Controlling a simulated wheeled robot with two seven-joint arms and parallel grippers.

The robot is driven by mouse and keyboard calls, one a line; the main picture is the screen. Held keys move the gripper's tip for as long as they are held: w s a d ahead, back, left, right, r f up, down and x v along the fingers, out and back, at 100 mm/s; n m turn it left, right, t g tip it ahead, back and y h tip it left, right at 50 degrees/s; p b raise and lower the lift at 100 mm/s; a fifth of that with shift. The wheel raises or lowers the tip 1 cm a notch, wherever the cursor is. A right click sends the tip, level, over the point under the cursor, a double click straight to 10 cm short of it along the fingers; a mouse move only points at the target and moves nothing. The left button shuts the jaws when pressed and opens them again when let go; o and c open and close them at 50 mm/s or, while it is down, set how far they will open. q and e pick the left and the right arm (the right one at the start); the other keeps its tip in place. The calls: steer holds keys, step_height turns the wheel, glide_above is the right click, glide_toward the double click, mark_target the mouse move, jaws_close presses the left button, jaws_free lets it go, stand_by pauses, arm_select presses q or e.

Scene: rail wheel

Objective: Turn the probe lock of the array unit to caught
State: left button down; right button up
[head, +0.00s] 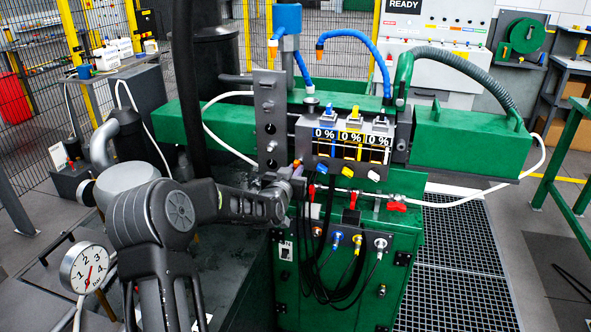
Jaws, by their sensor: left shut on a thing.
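The array unit (304,133) is a grey box on the green machine. Its front has three 0 % displays with blue, yellow and white markings. My left gripper (293,178) is at the lower left corner of the unit, shut on a small part there that appears to be the probe lock. The fingers hide most of that part, so its position cannot be read. A small orange tip shows just above the fingers. My right gripper is not in view.
Red-handled valves (397,206) sit on a pipe below the unit. Black cables (327,268) hang from the green cabinet (400,300). A grey upright plate (270,110) stands just left of the unit. A pressure gauge (84,268) is at lower left.

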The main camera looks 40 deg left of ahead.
arm_select(q)
steer(key=shift+n+h+b, duration=0.3)
steer(key=shift+n+b, duration=1.7)
steer(key=shift+b, duration=0.75)
steer(key=shift+f, duration=0.1)
